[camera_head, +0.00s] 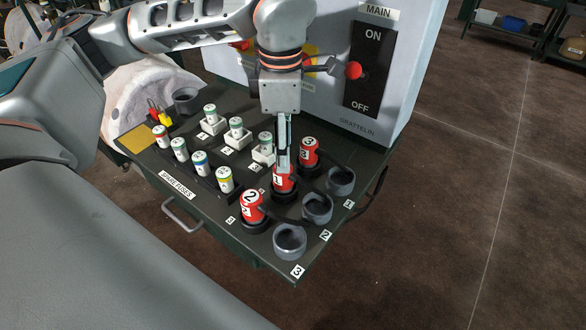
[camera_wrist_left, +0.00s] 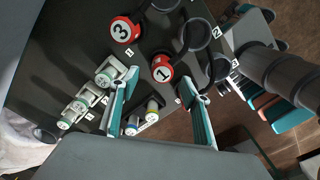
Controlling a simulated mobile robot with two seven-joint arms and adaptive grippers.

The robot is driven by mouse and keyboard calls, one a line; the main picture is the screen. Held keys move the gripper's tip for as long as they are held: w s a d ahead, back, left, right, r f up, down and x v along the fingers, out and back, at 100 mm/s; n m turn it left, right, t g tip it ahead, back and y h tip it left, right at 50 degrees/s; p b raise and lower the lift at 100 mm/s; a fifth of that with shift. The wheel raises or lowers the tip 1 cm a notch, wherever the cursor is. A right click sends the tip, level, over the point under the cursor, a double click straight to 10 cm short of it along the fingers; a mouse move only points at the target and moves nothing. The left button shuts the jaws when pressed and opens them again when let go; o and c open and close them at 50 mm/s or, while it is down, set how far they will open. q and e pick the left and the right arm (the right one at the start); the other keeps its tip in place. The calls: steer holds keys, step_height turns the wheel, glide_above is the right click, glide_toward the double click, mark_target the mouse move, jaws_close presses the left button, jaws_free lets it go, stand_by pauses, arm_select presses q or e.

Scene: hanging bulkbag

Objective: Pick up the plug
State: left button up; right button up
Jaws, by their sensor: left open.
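Three red plugs with numbered white caps stand on the dark panel: plug 1 (camera_head: 285,184) in the middle, plug 2 (camera_head: 252,206) nearer and plug 3 (camera_head: 308,151) farther. My left gripper (camera_head: 285,160) points down at plug 1, partly covering it. In the left wrist view, plug 1 (camera_wrist_left: 161,69) shows between the two open, empty fingers (camera_wrist_left: 157,82), near their tips. Whether the fingers reach down around its sides is unclear. Plug 3 (camera_wrist_left: 124,31) is up and to the left there. My right gripper is in neither view.
Three grey round sockets (camera_head: 290,242) line the panel's right edge, with number labels. Several fuses (camera_head: 200,163) stand in holders to the left of the plugs. A grey cabinet (camera_head: 340,100) with a MAIN ON/OFF switch (camera_head: 368,70) rises behind. Black cables run beside the plugs.

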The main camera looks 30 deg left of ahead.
mark_target(288, 182)
arm_select(q)
steer(key=shift+s+f, duration=0.3)
steer(key=shift+f, duration=0.3)
steer(key=shift+s+f, duration=0.25)
steer(key=shift+f, duration=0.3)
steer(key=f, duration=0.4)
steer(key=shift+w+f, duration=0.25)
steer(key=shift+f, duration=0.15)
steer(key=c, duration=1.3)
